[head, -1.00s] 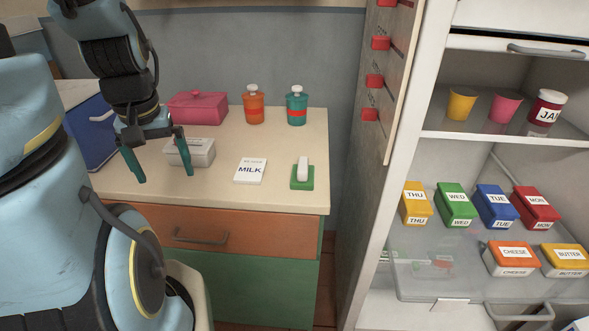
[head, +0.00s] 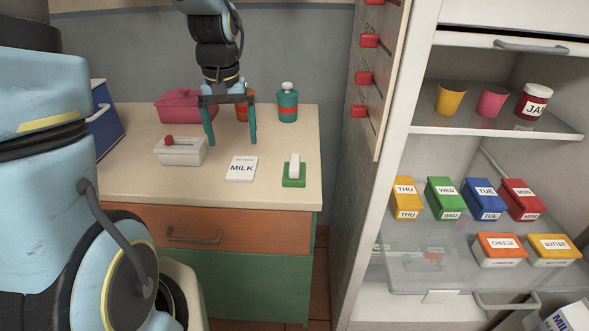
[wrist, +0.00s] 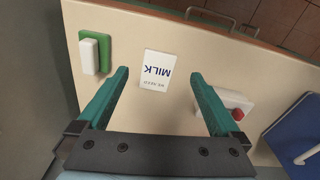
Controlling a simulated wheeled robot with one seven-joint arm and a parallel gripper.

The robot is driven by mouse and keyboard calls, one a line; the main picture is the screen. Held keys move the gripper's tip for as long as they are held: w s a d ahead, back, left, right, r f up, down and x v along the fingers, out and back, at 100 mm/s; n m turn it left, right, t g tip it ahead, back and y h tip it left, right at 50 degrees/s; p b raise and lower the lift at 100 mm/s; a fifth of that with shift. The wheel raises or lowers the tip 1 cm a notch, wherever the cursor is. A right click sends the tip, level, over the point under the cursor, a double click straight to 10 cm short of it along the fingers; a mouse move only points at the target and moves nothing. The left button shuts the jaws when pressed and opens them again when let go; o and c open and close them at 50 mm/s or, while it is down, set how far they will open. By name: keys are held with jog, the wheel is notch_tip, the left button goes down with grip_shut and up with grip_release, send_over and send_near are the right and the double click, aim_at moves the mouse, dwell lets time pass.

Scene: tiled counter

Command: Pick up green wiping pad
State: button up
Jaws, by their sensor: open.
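The green wiping pad (head: 294,181) lies on the counter near its right front corner, with a white block-shaped handle on top. It also shows at the upper left of the wrist view (wrist: 105,42). My gripper (head: 232,142) is open and empty, pointing down above the counter, to the left of and behind the pad. In the wrist view my gripper's two teal fingers (wrist: 160,75) are spread wide, with the pad outside them to the left.
The MILK card (head: 241,169) lies left of the pad. A white box with a red knob (head: 181,151), a pink box (head: 186,107), an orange bottle (head: 242,108) and a teal bottle (head: 288,103) stand nearby. The open fridge (head: 400,160) is right.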

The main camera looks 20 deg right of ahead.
jog(key=m, duration=0.2)
send_near(295, 162)
jog(key=shift+w+d+f+g+p, duration=0.25)
jog(key=shift+w+d+g+p, duration=0.05)
jog(key=shift+w+d, duration=0.05)
notch_tip(295, 162, down, 5)
jog(key=shift+r+p, duration=0.2)
jog(key=shift+p, duration=0.2)
jog(key=shift+a+f+p, duration=0.15)
jog(key=shift+f+p, duration=0.4)
jog(key=shift+f, duration=0.9)
jog(key=shift+a+f+p, duration=0.15)
jog(key=shift+f+p, duration=0.4)
jog(key=shift+f, duration=0.95)
jog(key=c, duration=1.4)
notch_tip(295, 162, up, 10)
jog(key=shift+r+b, duration=0.1)
jog(key=shift+b, duration=1.1)
